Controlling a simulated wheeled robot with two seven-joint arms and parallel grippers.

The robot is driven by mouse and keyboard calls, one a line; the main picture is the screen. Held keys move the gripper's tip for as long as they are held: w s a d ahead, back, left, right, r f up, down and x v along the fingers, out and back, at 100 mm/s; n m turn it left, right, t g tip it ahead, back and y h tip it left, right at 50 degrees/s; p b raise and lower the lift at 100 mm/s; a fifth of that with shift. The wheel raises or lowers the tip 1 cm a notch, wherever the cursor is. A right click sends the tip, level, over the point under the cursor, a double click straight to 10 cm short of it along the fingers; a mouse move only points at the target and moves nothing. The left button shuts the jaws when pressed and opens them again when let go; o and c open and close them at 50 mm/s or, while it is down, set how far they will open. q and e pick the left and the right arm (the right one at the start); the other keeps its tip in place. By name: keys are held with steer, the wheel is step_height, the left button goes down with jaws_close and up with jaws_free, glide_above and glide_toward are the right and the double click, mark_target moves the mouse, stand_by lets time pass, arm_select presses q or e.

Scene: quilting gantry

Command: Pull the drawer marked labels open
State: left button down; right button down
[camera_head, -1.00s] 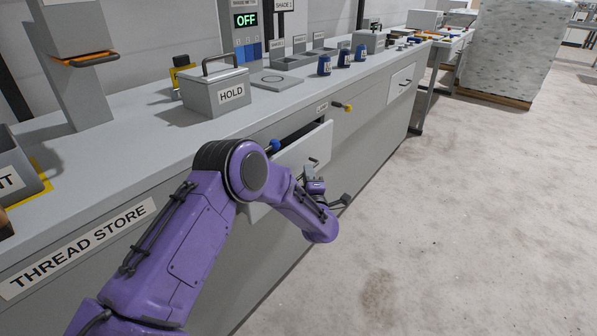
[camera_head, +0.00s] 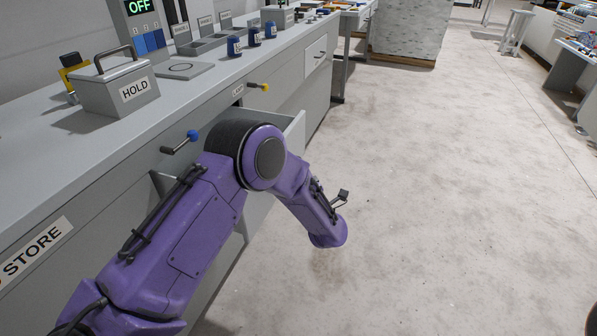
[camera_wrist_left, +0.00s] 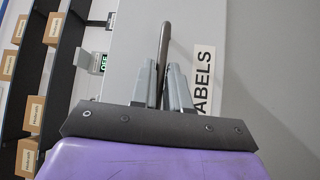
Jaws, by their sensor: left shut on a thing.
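The labels drawer stands pulled out from the grey cabinet. In the head view its top corner (camera_head: 297,124) shows beyond my left arm, which hides most of the drawer. In the left wrist view the grey drawer front (camera_wrist_left: 262,70) fills the right side, with a label (camera_wrist_left: 203,82) on which "ABELS" is readable. My left gripper (camera_wrist_left: 164,80) is shut on the dark bar handle (camera_wrist_left: 164,40), which sticks out between the fingers. In the head view the left gripper is hidden behind my arm. My right gripper is in neither view.
A blue-knobbed lever (camera_head: 192,135) and a yellow-knobbed lever (camera_head: 264,87) stick out of the cabinet front near my arm. A HOLD box (camera_head: 118,92) and blue spools (camera_head: 254,38) stand on the counter. The floor (camera_head: 440,190) to the right is clear.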

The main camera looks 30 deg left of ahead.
arm_select(q)
steer(key=shift+d, duration=0.15)
steer(key=c, duration=1.2)
jaws_free()
steer(key=v, duration=1)
steer(key=shift+s+d+f, duration=0.1)
steer(key=shift+d+f, duration=0.05)
steer(key=shift+d, duration=0.15)
